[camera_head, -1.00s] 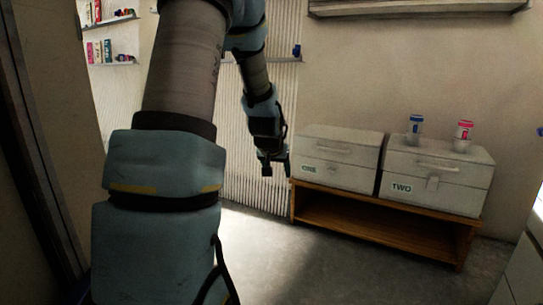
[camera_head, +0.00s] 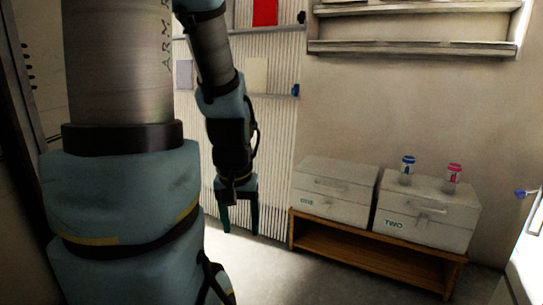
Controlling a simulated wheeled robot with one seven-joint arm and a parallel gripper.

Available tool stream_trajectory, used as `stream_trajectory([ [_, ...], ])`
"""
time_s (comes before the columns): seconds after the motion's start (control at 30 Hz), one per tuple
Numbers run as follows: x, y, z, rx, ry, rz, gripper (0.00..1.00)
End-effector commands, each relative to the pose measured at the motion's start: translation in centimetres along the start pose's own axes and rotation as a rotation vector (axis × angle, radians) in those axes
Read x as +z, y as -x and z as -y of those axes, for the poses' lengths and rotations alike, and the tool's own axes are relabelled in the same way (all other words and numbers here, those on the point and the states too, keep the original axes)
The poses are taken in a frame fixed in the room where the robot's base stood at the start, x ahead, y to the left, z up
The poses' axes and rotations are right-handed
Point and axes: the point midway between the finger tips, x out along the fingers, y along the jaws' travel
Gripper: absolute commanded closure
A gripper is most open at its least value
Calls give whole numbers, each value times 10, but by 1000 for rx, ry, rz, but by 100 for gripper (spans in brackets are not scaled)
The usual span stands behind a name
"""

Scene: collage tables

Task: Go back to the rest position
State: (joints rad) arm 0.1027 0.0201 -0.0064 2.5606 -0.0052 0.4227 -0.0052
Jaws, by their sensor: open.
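My gripper (camera_head: 240,226) hangs at the end of my arm, left of the wooden bench. Its two dark teal fingers point down and stand apart, with nothing between them. It is in front of the ribbed white wall panel and clear of the boxes. My arm fills much of the left side of the view and hides what is behind it.
A low wooden bench (camera_head: 375,265) carries a white box marked ONE (camera_head: 335,191) and a white box marked TWO (camera_head: 428,210). A blue-topped jar (camera_head: 408,168) and a pink-topped jar (camera_head: 453,178) stand on box TWO. Wall shelves (camera_head: 410,47) are above. Floor in front is bare.

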Motion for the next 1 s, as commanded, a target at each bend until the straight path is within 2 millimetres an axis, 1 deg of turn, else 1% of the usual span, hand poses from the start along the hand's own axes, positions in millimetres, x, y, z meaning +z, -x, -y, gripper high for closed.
stream_trajectory([
  [0.03, -5, 32, 0, 0, 0, 0, 35],
  [0.5, -25, 175, -1, 0, 0, -1, 35],
  [0.6, -28, 202, -1, 0, 0, -1, 35],
  [0.7, -31, 222, -1, 0, 0, -1, 35],
  [0.8, -33, 233, -1, 0, 0, -1, 35],
  [0.9, -34, 238, -1, 0, 0, -1, 35],
  [1.0, -34, 238, -1, 0, 0, -1, 35],
])
